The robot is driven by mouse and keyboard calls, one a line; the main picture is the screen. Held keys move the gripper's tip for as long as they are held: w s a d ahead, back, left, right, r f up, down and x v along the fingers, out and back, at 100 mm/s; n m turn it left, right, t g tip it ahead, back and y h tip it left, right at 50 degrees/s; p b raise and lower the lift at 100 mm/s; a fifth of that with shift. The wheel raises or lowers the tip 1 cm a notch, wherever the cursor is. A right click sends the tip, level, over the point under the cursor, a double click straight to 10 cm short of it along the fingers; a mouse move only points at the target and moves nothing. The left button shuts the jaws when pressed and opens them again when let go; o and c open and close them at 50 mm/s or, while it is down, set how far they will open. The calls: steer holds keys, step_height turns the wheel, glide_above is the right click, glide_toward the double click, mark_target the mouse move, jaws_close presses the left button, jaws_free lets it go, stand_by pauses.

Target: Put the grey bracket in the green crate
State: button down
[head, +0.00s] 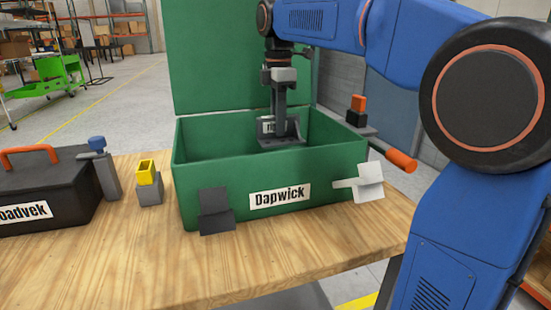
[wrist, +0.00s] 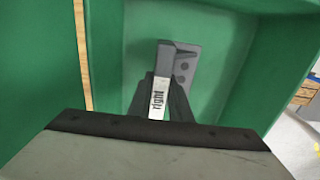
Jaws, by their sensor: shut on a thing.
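The green crate (head: 220,160), labelled Dapwick, stands open on the wooden table with its lid (head: 215,60) raised at the back. My gripper (head: 279,124) points down over the crate and is shut on the grey bracket (head: 283,143). The bracket is at about rim height; the front wall hides what is below it, and I cannot tell whether it touches the crate. In the wrist view, the fingers (wrist: 165,98) close on the upright part of the bracket (wrist: 185,62), which has a white label reading "right". Green crate surfaces (wrist: 220,40) surround it.
A dark angled piece (head: 216,210) and a pale one (head: 367,183) are at the crate's front. A black toolbox (head: 60,175), a grey post with blue knob (head: 105,170) and a yellow-topped block (head: 148,180) stand left. An orange-handled item (head: 400,160) is right. The front table strip is clear.

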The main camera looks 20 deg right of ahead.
steer(key=shift+f, duration=3.9)
steer(key=shift+f, duration=0.15)
steer(key=c, duration=1.6)
jaws_free()
step_height(320, 180, up, 12)
steer(key=shift+r, duration=0.15)
